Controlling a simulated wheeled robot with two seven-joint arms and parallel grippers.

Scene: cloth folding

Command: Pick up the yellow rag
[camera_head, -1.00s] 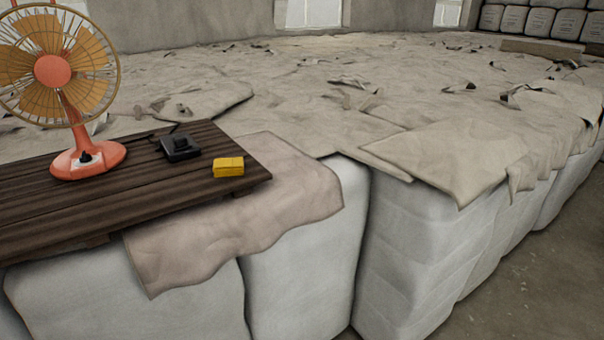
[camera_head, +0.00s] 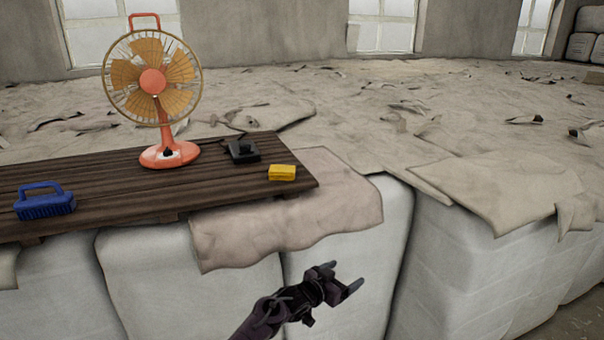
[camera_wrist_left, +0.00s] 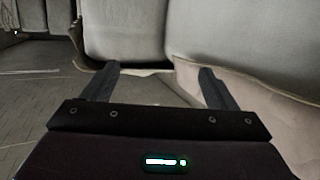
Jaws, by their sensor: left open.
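The yellow rag (camera_head: 282,172) is a small folded yellow block near the right end of the dark wooden pallet (camera_head: 110,203) in the head view. My left gripper (camera_head: 343,277) is below and to the right of it, in front of the white bales. It is open and empty, apart from the rag. In the left wrist view its two fingers (camera_wrist_left: 162,85) are spread with nothing between them. The rag does not show in the left wrist view. My right gripper is in neither view.
An orange fan (camera_head: 152,82) and a black device (camera_head: 242,151) stand on the pallet left of the rag. A blue brush (camera_head: 45,202) lies at the pallet's left. A beige cloth (camera_head: 290,220) hangs over the white bales (camera_head: 160,275) beside the pallet's right end.

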